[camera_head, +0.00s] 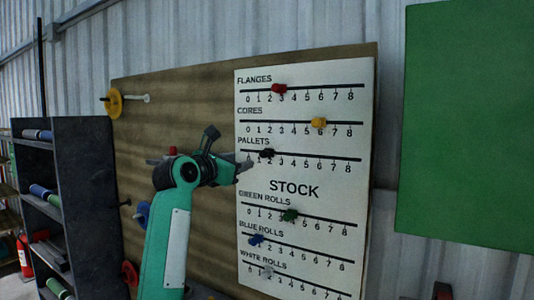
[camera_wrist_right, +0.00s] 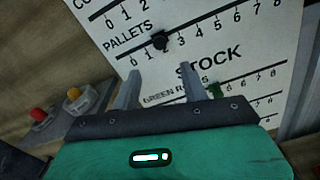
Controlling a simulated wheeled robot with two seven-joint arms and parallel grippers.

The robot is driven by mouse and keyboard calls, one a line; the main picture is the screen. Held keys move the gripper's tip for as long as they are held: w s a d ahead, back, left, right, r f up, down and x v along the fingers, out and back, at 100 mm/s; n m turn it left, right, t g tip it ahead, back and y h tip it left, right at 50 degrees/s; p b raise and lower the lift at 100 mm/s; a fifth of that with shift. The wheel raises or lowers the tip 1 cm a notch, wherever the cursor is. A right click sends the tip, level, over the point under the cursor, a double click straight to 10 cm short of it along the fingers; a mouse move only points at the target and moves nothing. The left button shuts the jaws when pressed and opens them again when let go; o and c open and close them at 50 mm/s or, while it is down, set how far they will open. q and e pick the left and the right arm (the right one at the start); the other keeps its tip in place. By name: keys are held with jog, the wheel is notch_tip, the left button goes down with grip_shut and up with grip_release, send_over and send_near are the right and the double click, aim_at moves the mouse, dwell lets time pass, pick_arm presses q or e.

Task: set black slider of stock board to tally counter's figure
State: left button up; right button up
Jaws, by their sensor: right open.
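My right gripper (camera_head: 238,163) is at the board's left edge in the head view, left of and slightly below the slider. In the right wrist view my gripper (camera_wrist_right: 160,78) is open, its two fingers apart with nothing between them, and the slider is apart from both. I cannot pick out a tally counter or its figure. My left gripper is out of view.
Other sliders sit on their own lines: red (camera_head: 279,88), yellow (camera_head: 318,122), green (camera_head: 289,215), blue (camera_head: 256,240) and white. A dark shelf (camera_head: 90,190) stands at left; a green panel (camera_head: 468,125) hangs at right. Red and yellow knobs (camera_wrist_right: 73,94) show in the wrist view.

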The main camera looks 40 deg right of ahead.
aim_at(263, 154)
jog(key=p+x, duration=0.6)
jog(key=x, duration=0.6)
jog(key=shift+w+d+r+p, duration=0.1)
jog(key=shift+d+r+p, duration=0.05)
jog(key=shift+d+p, duration=0.2)
jog(key=shift+w+d, duration=0.15)
jog(key=shift+d, duration=0.35)
grip_shut()
